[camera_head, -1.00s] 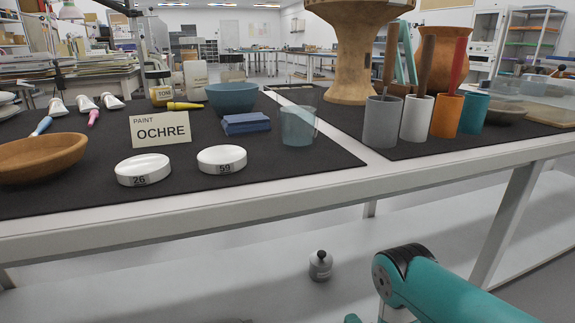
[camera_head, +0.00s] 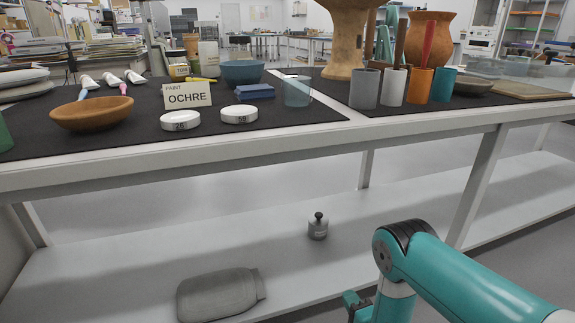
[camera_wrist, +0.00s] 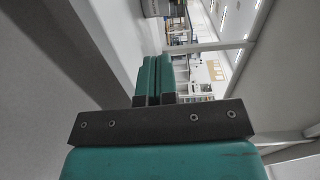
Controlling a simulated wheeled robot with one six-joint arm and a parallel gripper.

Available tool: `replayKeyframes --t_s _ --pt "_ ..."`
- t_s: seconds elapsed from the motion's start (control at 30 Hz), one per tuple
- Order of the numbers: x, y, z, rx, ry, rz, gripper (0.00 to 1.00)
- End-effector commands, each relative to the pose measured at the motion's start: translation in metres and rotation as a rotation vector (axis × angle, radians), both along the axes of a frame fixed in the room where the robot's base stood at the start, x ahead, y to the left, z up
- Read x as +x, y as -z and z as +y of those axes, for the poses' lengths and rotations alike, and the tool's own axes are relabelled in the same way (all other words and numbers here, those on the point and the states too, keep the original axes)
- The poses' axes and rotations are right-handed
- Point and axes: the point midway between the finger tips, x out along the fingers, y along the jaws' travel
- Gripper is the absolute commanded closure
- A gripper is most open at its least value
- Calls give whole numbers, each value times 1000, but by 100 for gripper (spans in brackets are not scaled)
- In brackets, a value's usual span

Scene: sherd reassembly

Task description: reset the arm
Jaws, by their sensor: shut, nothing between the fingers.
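My gripper shows in the wrist view (camera_wrist: 154,75), its two teal fingers pressed together with nothing between them. In the head view my teal and grey arm reaches in from the lower right, in front of the table. A small teal part of its end shows low in that view; the fingertips cannot be made out there. No object touches the gripper in the wrist view.
A white table (camera_head: 250,136) holds a "PAINT OCHRE" card (camera_head: 187,95), a wooden bowl (camera_head: 92,113), two white lids, several cups and a large clay vessel. On the lower shelf (camera_head: 120,270) are a grey weight (camera_head: 318,228) and a grey sack-like bundle (camera_head: 220,294).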

Motion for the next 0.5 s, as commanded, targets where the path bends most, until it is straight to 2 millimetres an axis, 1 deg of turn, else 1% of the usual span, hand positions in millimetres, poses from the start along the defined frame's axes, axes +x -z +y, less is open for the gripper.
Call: replayKeyframes --t_s 0.27,0.37,0.5 --pt "28 -31 5 -84 18 56 100" --pt "41 -49 9 -129 21 87 100" --pt "58 -80 15 -209 14 145 100"
